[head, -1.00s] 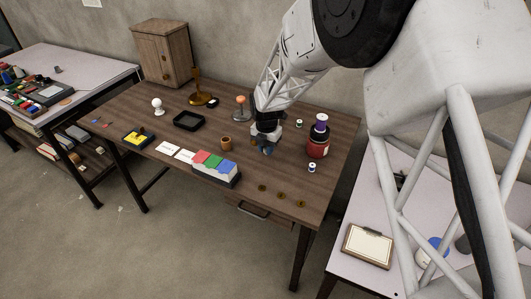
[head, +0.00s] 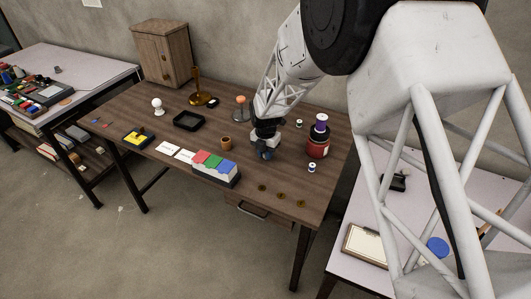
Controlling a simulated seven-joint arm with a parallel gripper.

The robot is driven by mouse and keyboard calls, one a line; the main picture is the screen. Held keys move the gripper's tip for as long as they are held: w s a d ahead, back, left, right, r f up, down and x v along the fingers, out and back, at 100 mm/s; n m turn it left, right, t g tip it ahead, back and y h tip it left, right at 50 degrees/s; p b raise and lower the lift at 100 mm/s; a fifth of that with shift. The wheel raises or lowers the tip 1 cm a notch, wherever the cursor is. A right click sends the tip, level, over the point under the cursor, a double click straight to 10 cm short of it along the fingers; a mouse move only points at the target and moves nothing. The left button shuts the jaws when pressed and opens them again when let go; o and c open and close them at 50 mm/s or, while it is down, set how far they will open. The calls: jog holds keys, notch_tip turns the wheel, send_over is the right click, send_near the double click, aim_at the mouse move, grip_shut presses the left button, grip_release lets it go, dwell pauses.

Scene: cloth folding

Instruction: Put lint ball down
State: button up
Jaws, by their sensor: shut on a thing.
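My gripper (head: 264,153) is low over the right half of the brown wooden table, between the small wooden cup and the red tin. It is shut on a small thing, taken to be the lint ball. A bluish-grey patch shows at the fingertips, too small to tell whether it is the lint ball or part of the gripper. I cannot tell whether it touches the table.
A wooden cup (head: 226,142) stands to the left and a red tin (head: 317,149) with a purple spool (head: 320,126) to the right. A card box (head: 215,168) with coloured tabs and several brass coins (head: 281,196) lie in front. A black tray (head: 188,121) is farther left.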

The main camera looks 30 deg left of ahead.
jog(key=shift+f, duration=0.15)
jog(key=o, duration=0.9)
notch_tip(320, 180, up, 12)
jog(key=shift+r, duration=0.15)
dwell(0.4)
dwell(0.8)
